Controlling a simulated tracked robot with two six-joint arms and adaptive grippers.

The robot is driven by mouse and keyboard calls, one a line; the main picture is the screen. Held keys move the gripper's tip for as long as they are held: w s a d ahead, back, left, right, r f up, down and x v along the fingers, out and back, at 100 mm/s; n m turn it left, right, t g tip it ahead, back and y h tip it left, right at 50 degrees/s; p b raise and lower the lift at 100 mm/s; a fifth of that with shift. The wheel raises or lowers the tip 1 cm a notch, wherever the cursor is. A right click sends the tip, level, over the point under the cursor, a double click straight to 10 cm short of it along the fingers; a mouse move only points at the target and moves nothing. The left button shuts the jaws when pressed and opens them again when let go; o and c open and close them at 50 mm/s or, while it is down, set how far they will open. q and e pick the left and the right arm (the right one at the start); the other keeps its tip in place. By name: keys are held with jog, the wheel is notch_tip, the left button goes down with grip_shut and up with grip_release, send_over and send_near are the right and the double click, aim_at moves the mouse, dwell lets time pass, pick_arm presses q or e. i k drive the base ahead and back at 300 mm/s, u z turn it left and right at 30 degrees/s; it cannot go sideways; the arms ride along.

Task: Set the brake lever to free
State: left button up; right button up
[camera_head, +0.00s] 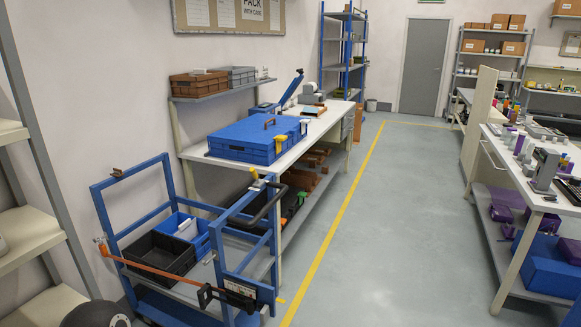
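A blue-framed cart (165,208) stands at the lower left, beside the long workbench. I cannot tell surely which part is the brake lever. A small lever-like part with a yellow piece (257,178) sits on top of the cart's right end frame, above a black curved handle (268,207). An orange bar (155,265) crosses the cart's near side and slopes down to a black latch-like part (206,294). The lever's setting is too small to read. Neither of my grippers is in view.
The cart carries a black crate (160,256) and a blue crate (176,222). A large blue box (250,139) lies on the workbench (316,126). Open floor (390,230) lies right of a yellow line, up to another bench (508,178). Shelving (28,230) stands at the left.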

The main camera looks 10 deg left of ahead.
aim_at(255, 176)
jog(key=u, duration=0.1)
jog(key=i, duration=1.05)
jog(key=u, duration=0.55)
